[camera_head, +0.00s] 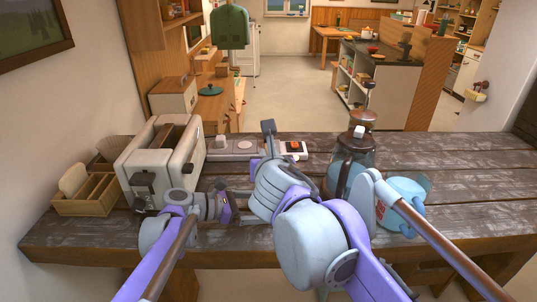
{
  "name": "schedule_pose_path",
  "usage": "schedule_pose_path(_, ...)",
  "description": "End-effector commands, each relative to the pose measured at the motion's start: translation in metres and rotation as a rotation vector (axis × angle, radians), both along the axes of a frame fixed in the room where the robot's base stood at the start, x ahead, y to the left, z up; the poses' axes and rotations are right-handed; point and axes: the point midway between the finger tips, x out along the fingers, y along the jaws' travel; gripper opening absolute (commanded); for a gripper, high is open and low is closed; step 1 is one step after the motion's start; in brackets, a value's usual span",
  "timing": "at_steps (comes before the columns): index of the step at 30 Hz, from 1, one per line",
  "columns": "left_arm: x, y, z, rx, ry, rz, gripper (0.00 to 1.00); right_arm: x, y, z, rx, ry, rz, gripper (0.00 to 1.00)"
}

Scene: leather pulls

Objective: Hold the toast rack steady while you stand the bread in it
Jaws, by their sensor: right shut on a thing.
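A small wooden rack with upright dividers (88,195), which looks like the toast rack, stands at the left end of the table. A pale slice of bread (72,179) stands upright at its back. My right gripper (269,140) is beyond my large forearm, near the table's middle and well to the right of the rack. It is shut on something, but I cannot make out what. My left gripper (230,209) is low over the table, right of the toaster and apart from the rack. Its fingers are too small and dark to tell whether they are open.
A cream toaster (160,165) stands just right of the rack. A glass coffee maker (350,158) and a light-blue jug (403,205) stand right of my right forearm. The table's right side (475,180) is clear.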

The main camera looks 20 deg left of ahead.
Motion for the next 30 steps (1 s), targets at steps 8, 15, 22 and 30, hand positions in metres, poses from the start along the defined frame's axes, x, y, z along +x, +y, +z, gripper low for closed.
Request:
schedule_pose_path(8, 0.0011, -0.0017, -0.0006, 0.0, 0.0, 0.0, 1.0, 0.0, 0.0, 0.0, 0.0, 0.0, 0.0, 0.0)
schedule_pose_path(15, 0.0009, -0.0016, -0.0006, 0.0, 0.0, 0.0, 0.64, 0.0, 0.0, 0.0, 0.0, 0.0, 0.0, 0.0)
schedule_pose_path(22, 0.0009, -0.0015, -0.0005, 0.0, 0.0, 0.0, 0.49, 0.0, 0.0, 0.0001, 0.0, 0.0, 0.0, 0.0)
schedule_pose_path(30, 0.0009, -0.0014, -0.0004, 0.0, 0.0, 0.0, 0.49, 0.0, 0.0, 0.0, 0.0, 0.0, 0.0, 0.0)
